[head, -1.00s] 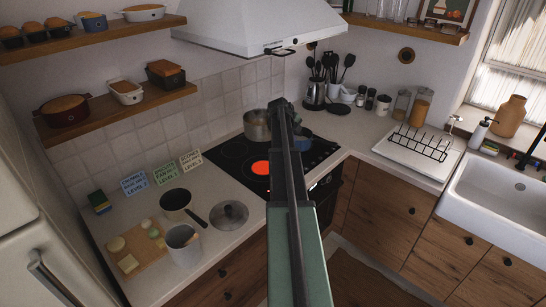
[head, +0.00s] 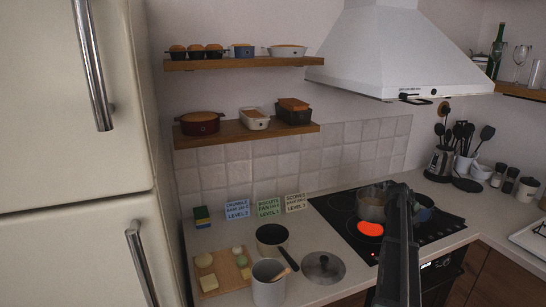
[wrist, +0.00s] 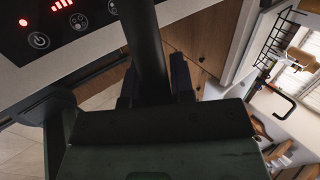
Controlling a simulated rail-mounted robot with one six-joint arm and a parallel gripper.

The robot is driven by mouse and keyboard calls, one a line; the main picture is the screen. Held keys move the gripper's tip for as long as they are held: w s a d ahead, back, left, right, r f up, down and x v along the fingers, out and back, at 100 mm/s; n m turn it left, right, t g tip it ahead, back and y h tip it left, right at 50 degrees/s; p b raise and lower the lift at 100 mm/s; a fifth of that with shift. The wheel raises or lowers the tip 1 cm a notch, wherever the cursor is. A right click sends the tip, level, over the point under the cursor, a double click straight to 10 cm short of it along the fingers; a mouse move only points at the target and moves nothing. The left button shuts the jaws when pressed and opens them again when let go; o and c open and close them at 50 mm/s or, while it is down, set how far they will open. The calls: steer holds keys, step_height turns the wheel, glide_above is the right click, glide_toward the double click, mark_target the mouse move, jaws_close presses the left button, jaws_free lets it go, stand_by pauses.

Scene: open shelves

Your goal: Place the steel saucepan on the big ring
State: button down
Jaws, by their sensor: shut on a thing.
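In the wrist view my gripper (wrist: 153,88) is shut around a dark bar (wrist: 145,40), which looks like the saucepan's handle. The saucepan's body is out of the wrist view. Which other rings lie under the arm is hidden.
The white hood (head: 375,50) hangs above. Left on the counter are a black-handled pan (head: 271,236), a lid (head: 323,268), a pot (head: 268,287) and a board (head: 222,272). Utensils (head: 461,135) stand at the right.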

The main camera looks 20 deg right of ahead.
steer(key=shift+w+a+f+m+g+b, duration=0.1)
steer(key=shift+a+f+m+g+b, duration=0.15)
steer(key=shift+a+f+m+b, duration=0.65)
steer(key=shift+s+a+f+n+g+b, duration=0.15)
steer(key=shift+a+f+b, duration=0.4)
steer(key=shift+f+b, duration=0.8)
steer(key=shift+w+a+f+m+g+b, duration=0.15)
steer(key=shift+a+f+m+g+b, duration=0.15)
steer(key=shift+a+f+m+b, duration=0.6)
steer(key=shift+d+f+n, duration=0.2)
steer(key=shift+f+n, duration=0.05)
steer(key=shift+n, duration=0.1)
steer(key=shift+f+b, duration=0.35)
steer(key=shift+b, duration=0.2)
steer(key=c, duration=0.9)
jaws_free()
